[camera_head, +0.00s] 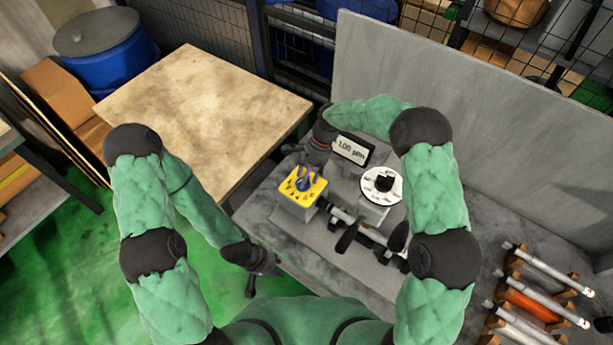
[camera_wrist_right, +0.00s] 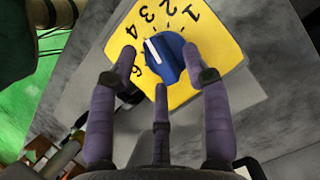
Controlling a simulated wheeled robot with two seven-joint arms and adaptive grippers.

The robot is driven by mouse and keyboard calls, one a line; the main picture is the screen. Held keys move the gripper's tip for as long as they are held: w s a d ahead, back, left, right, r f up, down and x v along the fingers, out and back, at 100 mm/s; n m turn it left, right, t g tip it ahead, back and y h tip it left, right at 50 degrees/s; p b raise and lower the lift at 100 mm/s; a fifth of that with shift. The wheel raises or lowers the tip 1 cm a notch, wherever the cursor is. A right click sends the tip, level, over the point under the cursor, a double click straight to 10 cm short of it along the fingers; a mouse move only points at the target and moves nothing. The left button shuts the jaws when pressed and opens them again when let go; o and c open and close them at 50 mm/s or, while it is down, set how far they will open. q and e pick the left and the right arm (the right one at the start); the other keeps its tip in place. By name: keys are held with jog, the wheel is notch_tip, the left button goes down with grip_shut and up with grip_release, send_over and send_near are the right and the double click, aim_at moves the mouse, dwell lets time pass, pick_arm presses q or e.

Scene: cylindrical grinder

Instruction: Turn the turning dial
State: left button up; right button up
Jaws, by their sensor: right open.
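A blue dial (camera_wrist_right: 165,58) with a white pointer line sits on a yellow numbered plate (camera_wrist_right: 215,45) in the right wrist view. The line points up and left, near the 4; my left-hand finger in that view covers part of the scale. In the head view the blue dial (camera_head: 304,183) is on the grinder's yellow box (camera_head: 291,196). My right gripper (camera_wrist_right: 160,62) is open, with fingers on both sides of the dial; contact cannot be told. In the head view it is by the display (camera_head: 322,140). My left gripper (camera_head: 262,273) hangs below left of the grinder, its fingers unclear.
A white dial with a black knob (camera_head: 383,185) and a display reading 1.00 µm (camera_head: 351,149) are close by on the grinder. A wooden table (camera_head: 200,110) stands left. A grey panel (camera_head: 470,140) rises behind. Rods on a rack (camera_head: 540,300) lie at right.

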jog(key=v, duration=1.1)
jog(key=shift+r, duration=0.35)
jog(key=shift+w, duration=0.1)
